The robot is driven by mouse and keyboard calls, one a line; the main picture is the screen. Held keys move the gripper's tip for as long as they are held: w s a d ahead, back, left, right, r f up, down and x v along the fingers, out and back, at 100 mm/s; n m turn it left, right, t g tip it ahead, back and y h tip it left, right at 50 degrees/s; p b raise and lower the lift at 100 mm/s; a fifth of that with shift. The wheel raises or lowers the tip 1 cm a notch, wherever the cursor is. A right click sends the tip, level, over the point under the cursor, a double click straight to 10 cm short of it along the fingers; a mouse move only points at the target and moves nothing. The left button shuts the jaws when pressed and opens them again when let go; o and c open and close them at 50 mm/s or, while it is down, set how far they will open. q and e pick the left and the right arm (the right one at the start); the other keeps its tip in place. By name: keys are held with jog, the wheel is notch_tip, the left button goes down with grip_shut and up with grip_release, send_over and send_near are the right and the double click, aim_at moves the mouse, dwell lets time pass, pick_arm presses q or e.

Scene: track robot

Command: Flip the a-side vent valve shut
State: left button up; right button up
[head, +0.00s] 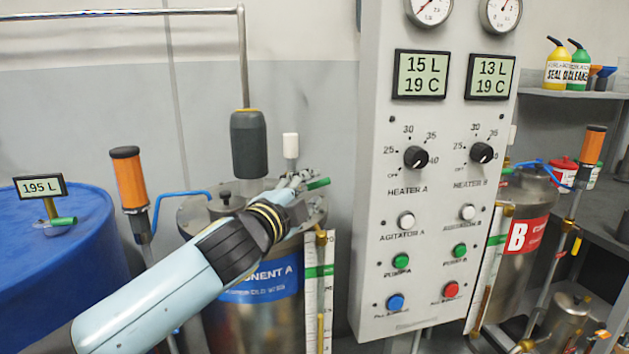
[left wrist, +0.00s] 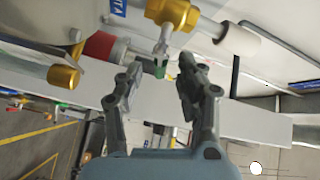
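The A tank (head: 262,310) with the blue "Component A" label stands at centre left. A small green valve handle (head: 318,184) shows at the right edge of its lid. My left gripper (head: 300,180) is over the lid, right beside that handle. In the left wrist view the fingers of my left gripper (left wrist: 158,80) are apart, with the green handle (left wrist: 160,70) showing between or just beyond the tips. I cannot tell whether they touch it. A brass fitting (left wrist: 170,12) is above the handle. The lid's right edge is partly hidden by my gripper. My right gripper is out of view.
The control panel (head: 425,230) stands close to the right of the A tank. A white-capped fitting (head: 290,146) and a dark grey cylinder (head: 248,145) on a pipe rise behind my gripper. A blue drum (head: 90,220) is at left, the B tank (head: 515,220) at right.

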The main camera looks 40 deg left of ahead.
pick_arm(q)
jog(key=shift+w+a, duration=0.15)
jog(key=shift+w, duration=0.6)
jog(key=shift+w+a, duration=0.1)
jog(key=shift+w, duration=0.6)
